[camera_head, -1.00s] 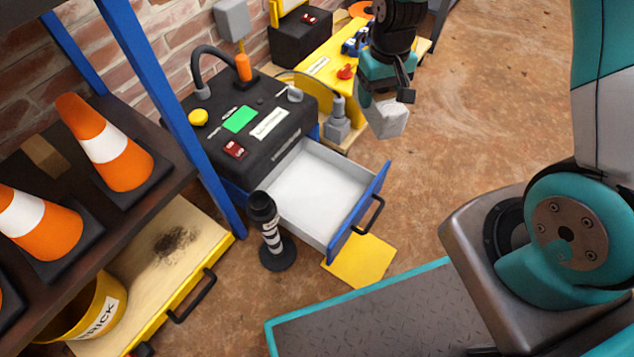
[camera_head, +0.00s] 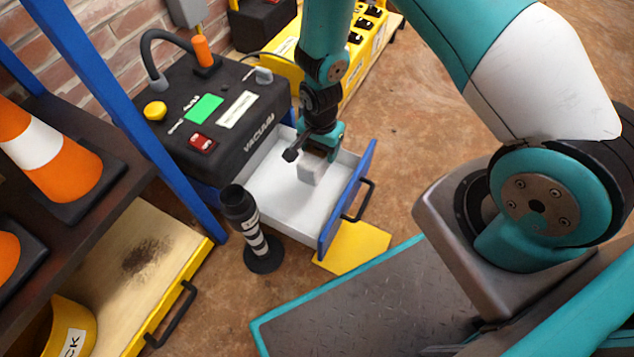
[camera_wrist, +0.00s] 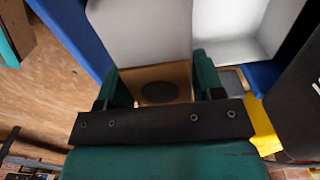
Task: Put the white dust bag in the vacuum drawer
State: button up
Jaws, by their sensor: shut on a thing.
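The white dust bag (camera_head: 310,169) hangs under my gripper (camera_head: 320,153) in the head view, over the inside of the open drawer. My gripper is shut on it. In the wrist view, a tan plate with a dark round spot (camera_wrist: 160,84) shows between my gripper's green fingers (camera_wrist: 162,75). The vacuum drawer (camera_head: 277,200) is pulled out, with a white inside, a blue front and a black handle. No other thing shows inside it. I cannot tell whether the bag touches the drawer floor. The black vacuum (camera_head: 222,125) stands behind the drawer.
A black-and-white ringed post (camera_head: 257,235) stands close to the drawer's left front corner. A yellow plate (camera_head: 354,248) lies on the floor under the drawer front. A blue-framed shelf with orange cones (camera_head: 45,150) is at left.

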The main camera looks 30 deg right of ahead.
notch_tip(320, 180, down, 12)
jog(key=b, duration=0.5)
jog(key=shift+f, duration=0.1)
jog(key=shift+f+b, duration=0.15)
jog(key=shift+b, duration=0.2)
jog(key=o, duration=0.9)
jog(key=shift+o, duration=0.2)
